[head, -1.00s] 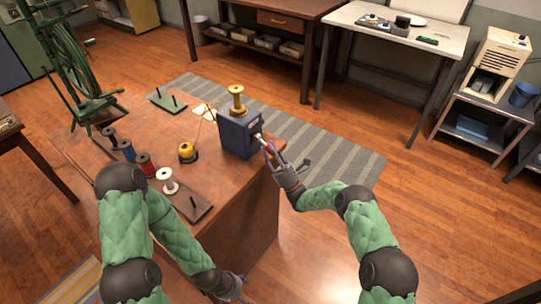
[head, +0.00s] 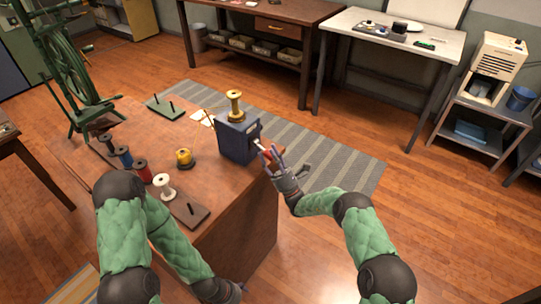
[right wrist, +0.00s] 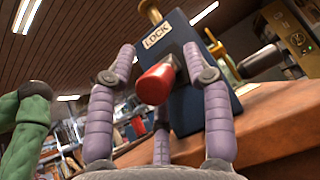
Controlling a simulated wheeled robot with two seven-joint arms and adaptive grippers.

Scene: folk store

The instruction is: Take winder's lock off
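The winder (head: 235,142) is a dark blue box at the right end of the wooden table, with a yellow spool (head: 235,104) on top. In the right wrist view its face (right wrist: 190,105) carries a "LOCK" label (right wrist: 158,34). A lever with a red knob (right wrist: 155,83) sticks out below that label. My right gripper (right wrist: 155,62) is open, its purple fingers spread on both sides of the red knob, with gaps visible. In the head view the right gripper (head: 270,157) is at the winder's right side. My left gripper (head: 238,290) is low at the bottom edge, its fingers mostly hidden.
A green pegged plate (head: 165,106) lies at the back, and a spinning wheel (head: 75,80) stands at the left.

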